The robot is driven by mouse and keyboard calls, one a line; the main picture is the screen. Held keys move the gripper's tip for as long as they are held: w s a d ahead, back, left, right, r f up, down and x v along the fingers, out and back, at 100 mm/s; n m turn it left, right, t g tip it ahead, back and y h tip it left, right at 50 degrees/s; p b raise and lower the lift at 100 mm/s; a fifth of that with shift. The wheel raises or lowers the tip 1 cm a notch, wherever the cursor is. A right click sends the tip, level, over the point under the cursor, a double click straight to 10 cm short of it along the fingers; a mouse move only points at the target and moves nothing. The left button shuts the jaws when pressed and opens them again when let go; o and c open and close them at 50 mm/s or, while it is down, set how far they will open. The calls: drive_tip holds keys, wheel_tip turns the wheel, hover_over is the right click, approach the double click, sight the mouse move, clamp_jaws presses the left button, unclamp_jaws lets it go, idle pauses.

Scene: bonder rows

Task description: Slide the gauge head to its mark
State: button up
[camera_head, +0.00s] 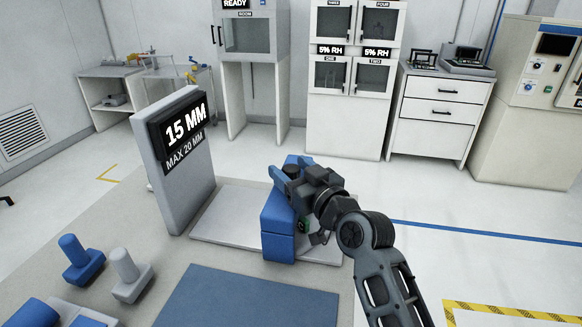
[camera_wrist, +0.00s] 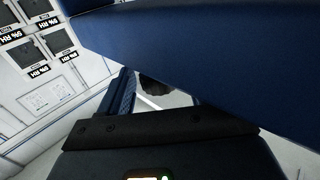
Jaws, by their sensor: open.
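A blue block (camera_head: 277,230), apparently the gauge head, stands on a pale flat base plate (camera_head: 225,215). A grey upright panel (camera_head: 178,160) with a black display reading "15 MM" and "MAX 20 MM" stands at its left. My gripper (camera_head: 288,171) is at the block's upper far end, with its blue fingers apart. A dark round knob (camera_head: 291,170) shows between the fingers; it also shows in the wrist view (camera_wrist: 163,95). I cannot tell whether the fingers touch it. A large blue surface (camera_wrist: 200,55) fills the top of the wrist view. I cannot make out the mark.
A blue mat (camera_head: 245,300) lies in front of the base plate. A blue-handled piece (camera_head: 82,260) and a grey-handled piece (camera_head: 130,275) stand at the lower left. Cabinets (camera_head: 355,75) and a drawer unit (camera_head: 440,112) line the back wall, beyond open floor.

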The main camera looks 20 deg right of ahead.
drive_tip(key=shift+w, duration=0.25)
clamp_jaws()
idle(0.5)
